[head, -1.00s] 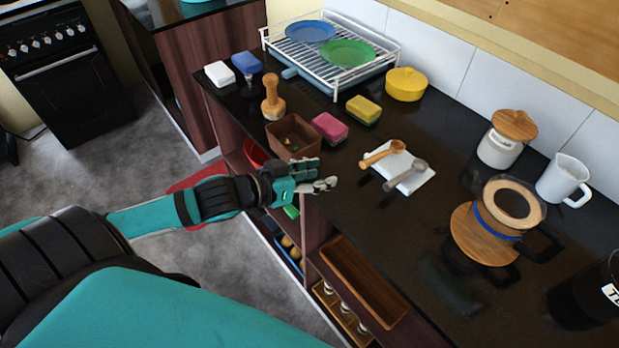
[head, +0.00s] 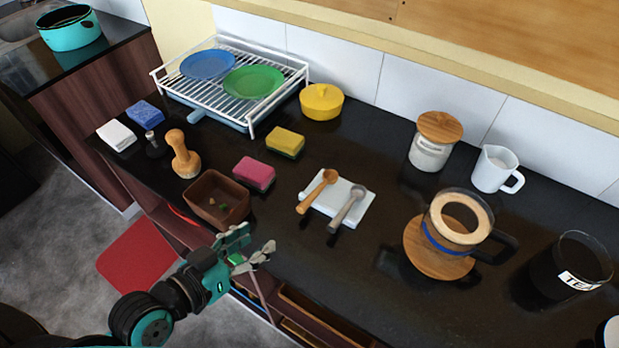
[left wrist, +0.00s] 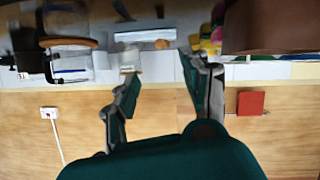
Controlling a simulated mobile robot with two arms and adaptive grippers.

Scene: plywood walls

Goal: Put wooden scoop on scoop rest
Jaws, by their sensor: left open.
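The wooden scoop (head: 318,192) lies across the left side of the white square scoop rest (head: 318,209) on the black counter. Its bowl end points to the back and its handle reaches the rest's front left edge. A grey scoop (head: 348,208) lies on the right side of the same rest. My left gripper (head: 258,240) is open and empty at the counter's front edge, in front and left of the rest. Its spread fingers (left wrist: 160,65) also show in the left wrist view, with nothing clearly between them. My right gripper is not in view.
A brown box (head: 217,200) stands just behind and left of my left gripper, with a pink sponge (head: 254,174) beside it. A glass coffee pot (head: 457,222) on a round wooden board is right of the rest. The counter in front of the rest is clear.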

